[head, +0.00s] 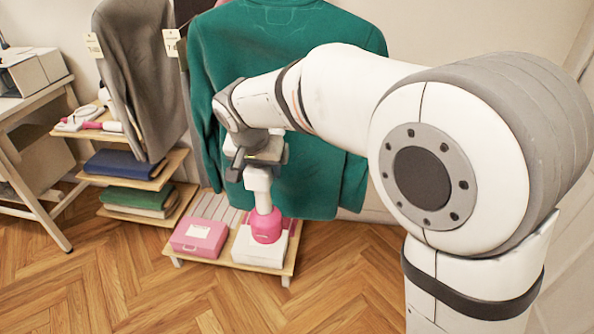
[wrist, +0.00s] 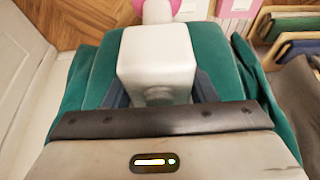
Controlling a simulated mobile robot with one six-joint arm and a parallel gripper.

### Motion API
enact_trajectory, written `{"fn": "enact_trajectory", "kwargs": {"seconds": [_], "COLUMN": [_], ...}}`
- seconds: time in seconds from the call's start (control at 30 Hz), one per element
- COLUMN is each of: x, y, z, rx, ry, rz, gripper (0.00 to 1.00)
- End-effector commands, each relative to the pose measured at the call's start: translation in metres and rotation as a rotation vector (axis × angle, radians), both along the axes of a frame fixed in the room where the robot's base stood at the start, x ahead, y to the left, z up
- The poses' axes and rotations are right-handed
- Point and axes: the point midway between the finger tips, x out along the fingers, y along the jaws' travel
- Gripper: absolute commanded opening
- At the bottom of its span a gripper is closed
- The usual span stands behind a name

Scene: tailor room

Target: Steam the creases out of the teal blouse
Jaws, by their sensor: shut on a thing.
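The teal blouse (head: 290,80) hangs behind my arm in the head view; my arm hides part of it. In the wrist view its teal cloth (wrist: 95,80) shows on both sides of the held tool. My gripper (head: 262,163) is shut on the white body of a steamer (head: 258,185), in front of the blouse's lower part. The steamer's pink end (head: 266,228) points down over a white box on the low shelf; I cannot tell if they touch. In the wrist view, the white body (wrist: 157,60) sits between the fingers. Any creases are too small to make out.
A grey garment (head: 150,80) with tags hangs at the left. Side shelves hold folded blue cloth (head: 124,164), green cloth (head: 140,196) and a pink-and-white tool (head: 90,125). A pink case (head: 198,238) and a white box (head: 262,252) stand low. The wooden floor (head: 200,300) in front is clear.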

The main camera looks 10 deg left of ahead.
Motion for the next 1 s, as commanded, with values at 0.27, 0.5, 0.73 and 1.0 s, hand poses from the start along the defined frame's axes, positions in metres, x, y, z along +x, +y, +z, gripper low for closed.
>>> {"fn": "enact_trajectory", "kwargs": {"seconds": [0.27, 0.5, 0.73, 1.0], "x": [0.001, 0.002, 0.002, 0.003], "y": [0.016, 0.029, 0.041, 0.056], "z": [-0.006, -0.011, -0.017, -0.024], "rx": [0.003, 0.003, 0.003, 0.002], "ry": [-0.003, -0.003, -0.003, -0.002], "rz": [0.001, 0.0, 0.001, 0.0], "gripper": [0.0, 0.0, 0.0, 0.0]}}
